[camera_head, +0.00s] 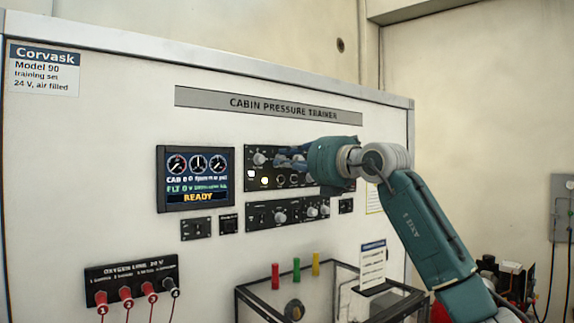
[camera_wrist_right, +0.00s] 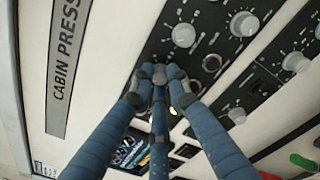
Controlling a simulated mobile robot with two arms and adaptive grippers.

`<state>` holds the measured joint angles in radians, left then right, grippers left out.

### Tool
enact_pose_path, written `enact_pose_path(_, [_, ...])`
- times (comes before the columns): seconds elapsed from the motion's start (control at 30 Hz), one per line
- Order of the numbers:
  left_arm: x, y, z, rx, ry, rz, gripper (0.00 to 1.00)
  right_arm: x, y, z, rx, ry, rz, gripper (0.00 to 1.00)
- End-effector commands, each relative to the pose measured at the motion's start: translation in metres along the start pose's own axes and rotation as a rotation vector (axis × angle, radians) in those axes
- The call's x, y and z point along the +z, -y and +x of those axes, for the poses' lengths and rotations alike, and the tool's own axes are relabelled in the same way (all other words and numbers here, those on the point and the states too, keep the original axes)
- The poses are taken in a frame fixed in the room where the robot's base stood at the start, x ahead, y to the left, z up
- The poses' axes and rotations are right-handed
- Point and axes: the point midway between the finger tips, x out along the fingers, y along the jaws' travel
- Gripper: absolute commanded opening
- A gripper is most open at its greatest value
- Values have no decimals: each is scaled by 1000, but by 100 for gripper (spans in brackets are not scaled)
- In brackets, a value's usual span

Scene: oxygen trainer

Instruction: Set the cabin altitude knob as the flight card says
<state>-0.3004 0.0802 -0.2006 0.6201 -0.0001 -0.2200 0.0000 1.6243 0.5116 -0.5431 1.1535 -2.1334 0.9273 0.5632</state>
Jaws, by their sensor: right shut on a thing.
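My right gripper (camera_head: 283,160) reaches the upper black control panel (camera_head: 250,184) of the cabin pressure trainer from the right. In the right wrist view its blue fingers (camera_wrist_right: 161,76) are closed together at the panel, around a small thing they mostly hide. It sits in the row of knobs, but I cannot tell its label or setting. A grey knob (camera_head: 260,158) shows to its left. In the wrist view another knob (camera_wrist_right: 183,35) is beside the fingers. A card with a blue heading (camera_head: 373,265) stands at the clear box; its text is too small to read. My left gripper is not in view.
A display (camera_head: 196,178) reads READY. A lower knob panel (camera_head: 262,218) lies under the upper one. Red, green and yellow pegs (camera_head: 296,271) stand by the clear box (camera_head: 330,290). Plugs with cables (camera_head: 130,288) are at lower left.

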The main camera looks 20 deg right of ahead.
Motion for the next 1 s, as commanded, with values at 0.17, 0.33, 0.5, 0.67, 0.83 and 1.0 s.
enact_pose_path(0.17, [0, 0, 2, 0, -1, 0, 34, 4, -1, -1, 2, 8, 24, 0])
enact_pose_path(0.33, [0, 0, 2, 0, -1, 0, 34, 4, -1, -1, 2, 9, 29, 0])
enact_pose_path(0.5, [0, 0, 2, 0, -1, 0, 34, 4, -1, -2, 2, 9, 28, 0])
enact_pose_path(0.67, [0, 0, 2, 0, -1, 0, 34, 4, -1, -1, 2, 8, 28, 34])
enact_pose_path(0.83, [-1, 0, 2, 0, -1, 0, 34, 2, 0, -1, 1, 5, 28, 34])
enact_pose_path(1.0, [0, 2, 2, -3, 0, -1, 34, 2, 0, -4, 1, 5, 28, 34])
